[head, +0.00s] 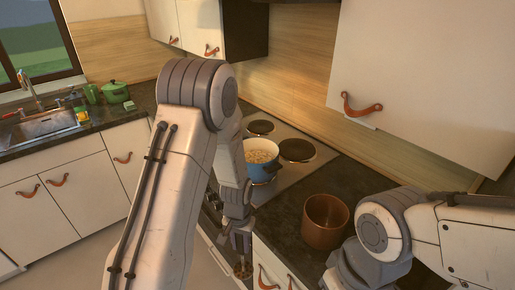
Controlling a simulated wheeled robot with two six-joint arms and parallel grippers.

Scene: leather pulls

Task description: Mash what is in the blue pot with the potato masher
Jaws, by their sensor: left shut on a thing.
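The blue pot (265,172) stands on the hob at the counter's back, beyond my left forearm. Pale lumpy food (259,154) shows inside it; its left side is partly hidden by my arm. My left gripper (240,240) points down in front of the counter's front edge, lower and nearer than the pot. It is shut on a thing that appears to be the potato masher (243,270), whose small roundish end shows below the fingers. Most of the masher is hidden or too small to make out. My right arm comes in from the right, and its gripper is out of view.
A copper-brown pot (325,222) stands on the dark counter right of the hob (283,138), close to my right arm. Cabinets with leather pulls hang above. A sink (45,124) and green pots (115,92) are at the far left.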

